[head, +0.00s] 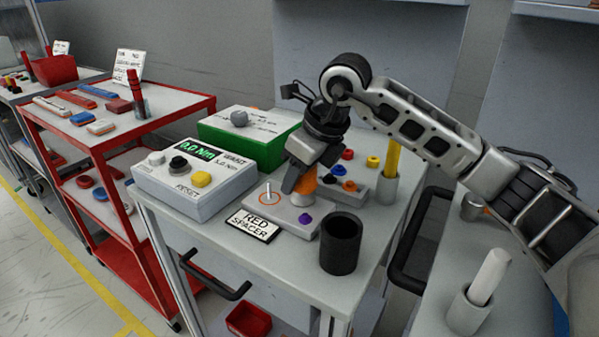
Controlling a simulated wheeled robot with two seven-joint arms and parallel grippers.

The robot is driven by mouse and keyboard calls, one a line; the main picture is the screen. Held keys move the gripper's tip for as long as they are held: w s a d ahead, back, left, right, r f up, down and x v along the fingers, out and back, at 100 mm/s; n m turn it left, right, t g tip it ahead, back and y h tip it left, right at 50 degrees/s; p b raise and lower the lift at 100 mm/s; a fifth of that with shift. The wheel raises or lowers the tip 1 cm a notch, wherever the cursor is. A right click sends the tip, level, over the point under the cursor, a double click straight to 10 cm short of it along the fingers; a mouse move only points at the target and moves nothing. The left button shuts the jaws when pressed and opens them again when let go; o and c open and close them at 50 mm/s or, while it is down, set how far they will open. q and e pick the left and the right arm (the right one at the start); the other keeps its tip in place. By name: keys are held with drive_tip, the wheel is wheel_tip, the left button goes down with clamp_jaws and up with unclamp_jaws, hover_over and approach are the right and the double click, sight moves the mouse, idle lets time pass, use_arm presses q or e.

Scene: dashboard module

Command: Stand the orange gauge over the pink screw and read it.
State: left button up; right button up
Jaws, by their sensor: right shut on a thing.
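My right gripper (303,180) reaches down over the bench and is shut on the orange gauge (306,184), mostly hidden by the fingers. Below it is a pale round part (302,199) at the grey plate (285,213); I cannot tell whether the gauge touches it. The plate carries an upright metal pin (268,191) inside an orange ring to the left, and a purple screw head (305,218) at the front. I cannot make out a pink screw; it may be hidden under the gripper. My left gripper is not in view.
A grey box (195,186) with a "0.0 Nm" display stands left of the plate, a green box (246,137) behind. A "RED SPACER" card (252,226) and black cup (341,244) are in front. Coloured knobs and a yellow rod (392,158) stand to the right.

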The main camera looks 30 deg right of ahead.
drive_tip(key=shift+f, duration=0.1)
drive_tip(key=o, duration=1.2)
drive_tip(key=p+v, duration=0.1)
drive_tip(key=v, duration=1.5)
